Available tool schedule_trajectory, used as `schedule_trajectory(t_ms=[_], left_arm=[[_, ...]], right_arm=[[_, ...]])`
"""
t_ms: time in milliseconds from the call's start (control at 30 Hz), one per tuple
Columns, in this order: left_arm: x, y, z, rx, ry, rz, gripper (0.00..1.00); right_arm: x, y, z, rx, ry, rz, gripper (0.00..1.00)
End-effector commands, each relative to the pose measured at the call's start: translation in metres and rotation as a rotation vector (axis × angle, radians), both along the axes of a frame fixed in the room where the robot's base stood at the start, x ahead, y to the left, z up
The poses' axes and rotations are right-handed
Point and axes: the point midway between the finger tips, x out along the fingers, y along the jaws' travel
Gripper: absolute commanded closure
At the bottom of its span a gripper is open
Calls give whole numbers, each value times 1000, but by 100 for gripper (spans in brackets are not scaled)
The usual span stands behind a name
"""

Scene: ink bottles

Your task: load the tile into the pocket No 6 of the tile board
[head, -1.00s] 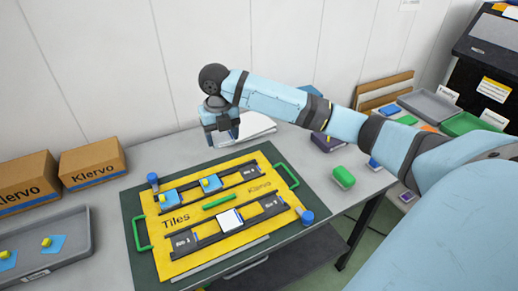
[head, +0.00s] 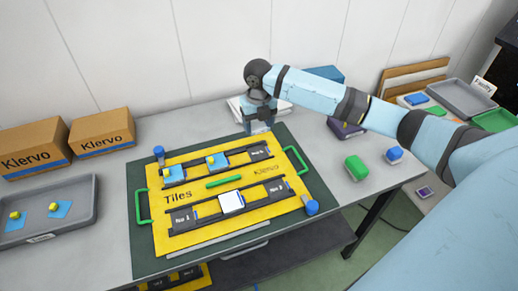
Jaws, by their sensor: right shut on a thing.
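The yellow tile board (head: 182,229) lies on a dark green mat on the grey table. In the front row a white tile (head: 231,202) sits in the middle, and the right-hand pocket (head: 276,188), apparently No 6, looks empty. My right gripper (head: 258,128) is above the board's back edge, pointing down, shut on what seems to be a tile, mostly hidden by the fingers. My left gripper is out of view.
A grey tray (head: 88,207) with two blue knobbed tiles stands at the left, before two cardboard boxes (head: 102,132). Blue posts (head: 312,207) and green handles (head: 296,160) rise at the board's edges.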

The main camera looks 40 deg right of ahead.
Motion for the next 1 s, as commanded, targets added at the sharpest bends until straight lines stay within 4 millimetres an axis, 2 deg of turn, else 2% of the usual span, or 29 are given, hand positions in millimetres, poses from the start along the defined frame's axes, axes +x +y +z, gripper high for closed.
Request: schedule_trajectory(t_ms=[33, 100, 233, 467, 733, 1000], left_arm=[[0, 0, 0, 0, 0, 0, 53], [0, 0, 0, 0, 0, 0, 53], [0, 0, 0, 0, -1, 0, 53], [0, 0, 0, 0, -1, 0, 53], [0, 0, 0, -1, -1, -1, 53], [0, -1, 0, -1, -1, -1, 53]], right_arm=[[-1, 0, -15, 0, 3, -1, 63], [-1, 0, -33, 0, 4, 0, 63], [0, 0, -57, 0, 1, -1, 63], [0, 0, -74, 0, 0, 0, 63], [0, 0, -111, 0, 1, -1, 63], [0, 0, -113, 0, -1, 0, 63]])
